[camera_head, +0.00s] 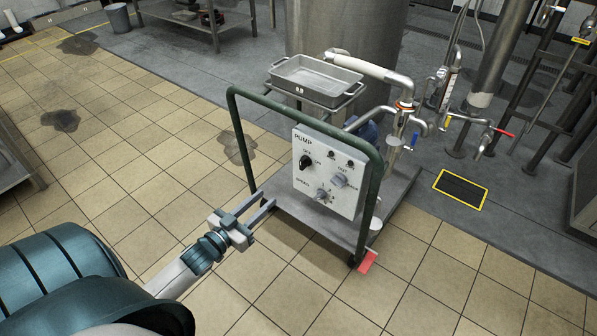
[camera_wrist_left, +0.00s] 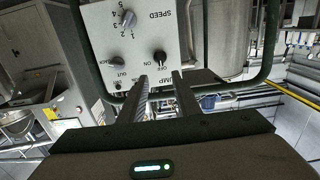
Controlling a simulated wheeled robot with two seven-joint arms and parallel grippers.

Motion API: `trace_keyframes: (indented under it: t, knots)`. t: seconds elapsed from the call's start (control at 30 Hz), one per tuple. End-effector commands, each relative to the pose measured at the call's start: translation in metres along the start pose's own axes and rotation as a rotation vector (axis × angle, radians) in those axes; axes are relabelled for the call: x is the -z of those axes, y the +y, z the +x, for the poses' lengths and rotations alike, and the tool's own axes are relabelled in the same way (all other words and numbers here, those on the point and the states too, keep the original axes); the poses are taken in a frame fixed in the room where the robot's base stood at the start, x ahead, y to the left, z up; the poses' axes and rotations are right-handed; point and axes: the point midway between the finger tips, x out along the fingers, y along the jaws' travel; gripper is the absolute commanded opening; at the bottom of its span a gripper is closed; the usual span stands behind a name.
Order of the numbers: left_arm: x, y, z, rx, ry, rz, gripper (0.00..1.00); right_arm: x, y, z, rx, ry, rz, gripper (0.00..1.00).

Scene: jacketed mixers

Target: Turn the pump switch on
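The pump panel (camera_head: 330,172) is a pale box marked PUMP on a wheeled cart with a dark green frame. Its black pump switch (camera_head: 306,162) is at the panel's upper left, beside OFF and ON labels. I cannot tell clearly which label it points to. My left gripper (camera_head: 267,199) is open and empty, lower left of the switch in the head view. In the left wrist view the panel appears upside down, and the switch (camera_wrist_left: 160,57) lies just beyond the gap between the left fingertips (camera_wrist_left: 160,78), apart from them. My right gripper is not in view.
A grey speed knob (camera_head: 323,195) and another grey knob (camera_head: 340,181) sit near the switch. The green frame (camera_head: 235,130) rises around the panel. A metal tray (camera_head: 318,78) and pipes are behind.

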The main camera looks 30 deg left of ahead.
Motion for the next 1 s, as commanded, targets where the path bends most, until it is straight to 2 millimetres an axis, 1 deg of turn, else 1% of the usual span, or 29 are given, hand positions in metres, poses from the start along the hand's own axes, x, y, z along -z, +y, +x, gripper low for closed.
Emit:
trace_keyframes:
  t: [0.03,0.13,0.43,0.57,0.77,1.0]
  knots:
    - [0.006,-0.001,0.001,-0.006,0.016,0.0,0.3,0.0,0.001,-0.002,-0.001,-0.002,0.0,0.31]
    - [0.012,-0.002,0.001,-0.01,0.027,0.0,0.3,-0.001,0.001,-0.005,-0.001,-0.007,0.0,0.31]
    - [0.011,-0.002,0.002,-0.009,0.025,0.0,0.3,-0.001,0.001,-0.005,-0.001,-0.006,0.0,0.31]
    - [0.011,-0.002,0.006,-0.009,0.025,0.0,0.3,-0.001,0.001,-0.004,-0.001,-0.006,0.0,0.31]
    - [0.012,-0.001,0.022,-0.01,0.026,0.001,0.3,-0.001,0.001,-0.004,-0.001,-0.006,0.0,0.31]
    - [0.013,-0.001,0.057,-0.009,0.026,0.0,0.3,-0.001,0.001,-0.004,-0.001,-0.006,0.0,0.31]
